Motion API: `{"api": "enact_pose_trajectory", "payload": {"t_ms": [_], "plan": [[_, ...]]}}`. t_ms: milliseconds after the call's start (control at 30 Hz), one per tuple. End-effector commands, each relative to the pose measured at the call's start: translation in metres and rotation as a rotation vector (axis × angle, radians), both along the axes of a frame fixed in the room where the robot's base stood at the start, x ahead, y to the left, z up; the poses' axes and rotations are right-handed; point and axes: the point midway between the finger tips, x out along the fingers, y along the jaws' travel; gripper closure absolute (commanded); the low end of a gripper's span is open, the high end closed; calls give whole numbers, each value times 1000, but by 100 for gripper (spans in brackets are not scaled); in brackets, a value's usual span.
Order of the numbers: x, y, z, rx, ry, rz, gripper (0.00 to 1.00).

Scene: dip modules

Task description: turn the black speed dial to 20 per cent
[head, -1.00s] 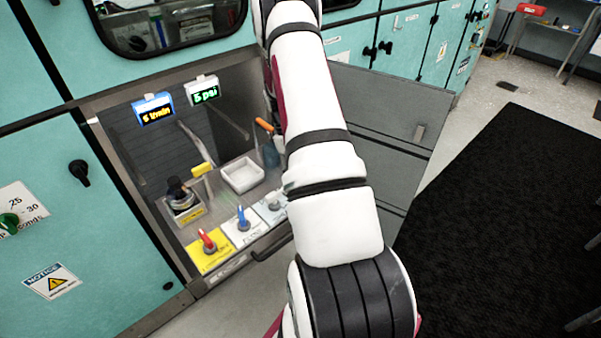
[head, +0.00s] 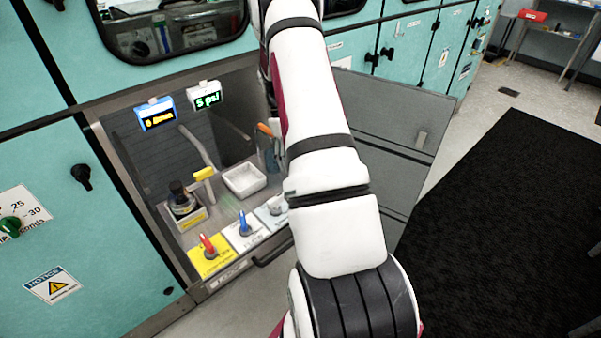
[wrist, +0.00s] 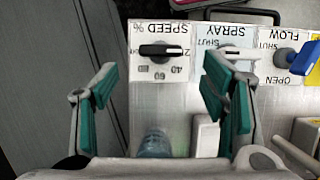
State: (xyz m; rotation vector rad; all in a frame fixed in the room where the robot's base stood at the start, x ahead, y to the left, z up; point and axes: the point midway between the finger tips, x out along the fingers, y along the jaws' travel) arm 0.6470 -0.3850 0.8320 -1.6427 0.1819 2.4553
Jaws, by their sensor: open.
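The black speed dial (wrist: 160,50) sits on a white plate marked SPEED %, upside down in the wrist view. Its bar lies level across the picture, with the right end beside a partly covered 20; 40, 60 and 80 run along the lower side. I cannot tell which end is the pointer. My gripper (wrist: 162,76) is open, its teal-padded fingers to the left and right of the dial, apart from it and with nothing between the pads. In the head view my arm hides the dial and gripper.
The grey spray lever (wrist: 232,52) is close by the right finger, with the blue flow handle (wrist: 298,58) farther right. A red handle (head: 208,246), a white tray (head: 243,180) and a dark-capped bottle (head: 181,196) share the bay. An open door (head: 385,140) stands behind my arm.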

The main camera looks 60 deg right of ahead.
Motion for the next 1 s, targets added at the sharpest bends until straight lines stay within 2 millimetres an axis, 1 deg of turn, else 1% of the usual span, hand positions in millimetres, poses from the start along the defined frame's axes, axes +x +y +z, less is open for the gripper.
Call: {"api": "enact_pose_trajectory", "payload": {"t_ms": [33, 100, 200, 333, 500, 1000], "plan": [[5, -2, 10, -2, -2, 1, 33], [9, -3, 22, -3, -2, 0, 33], [15, -4, 35, -2, -2, -1, 33], [19, -4, 45, 0, -1, 0, 33], [20, -4, 50, 0, 1, 0, 33], [20, -4, 49, 0, 1, 0, 33]]}}
